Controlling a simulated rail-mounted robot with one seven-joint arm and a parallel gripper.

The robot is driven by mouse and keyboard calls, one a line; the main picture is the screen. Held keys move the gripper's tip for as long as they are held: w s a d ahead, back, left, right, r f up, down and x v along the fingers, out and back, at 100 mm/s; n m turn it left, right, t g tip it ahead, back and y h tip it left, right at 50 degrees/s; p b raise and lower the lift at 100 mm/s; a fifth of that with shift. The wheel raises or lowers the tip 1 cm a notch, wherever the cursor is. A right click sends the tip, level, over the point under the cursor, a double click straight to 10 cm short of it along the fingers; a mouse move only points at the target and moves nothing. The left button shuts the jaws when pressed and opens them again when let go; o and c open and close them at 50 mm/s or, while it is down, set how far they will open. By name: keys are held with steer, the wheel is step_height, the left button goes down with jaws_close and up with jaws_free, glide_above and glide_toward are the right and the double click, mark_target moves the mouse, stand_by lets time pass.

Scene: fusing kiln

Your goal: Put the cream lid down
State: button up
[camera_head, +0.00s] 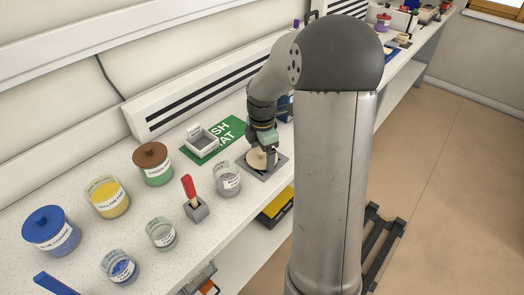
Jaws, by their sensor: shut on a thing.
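The cream lid (257,159) is a small pale disc at the end of my arm. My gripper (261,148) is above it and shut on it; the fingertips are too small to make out. The lid is over a grey square plate (276,167) on the white bench. I cannot tell whether it touches the plate or hangs just above it. My arm hides part of the bench behind it.
Several jars, including a brown-lidded one (152,163) and a blue one (50,229), stand further left.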

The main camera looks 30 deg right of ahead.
steer(key=o, duration=0.8)
steer(key=shift+f, duration=0.1)
step_height(320, 180, up, 11)
steer(key=s+a+f+m, duration=0.1)
steer(key=s+a+m, duration=0.3)
steer(key=s+m, duration=0.2)
steer(key=s+a+f+m, duration=0.2)
steer(key=s+a+m, duration=0.3)
steer(key=s, duration=0.4)
steer(key=s+a+f+m, duration=0.1)
steer(key=s+a+m, duration=0.4)
steer(key=s+m, duration=0.1)
steer(key=shift+s+a+f+m, duration=0.15)
steer(key=shift+s+f, duration=0.05)
steer(key=shift+s, duration=0.2)
steer(key=shift+s+a+f+m, duration=0.1)
steer(key=shift+s+f+m, duration=0.1)
steer(key=shift+s, duration=0.15)
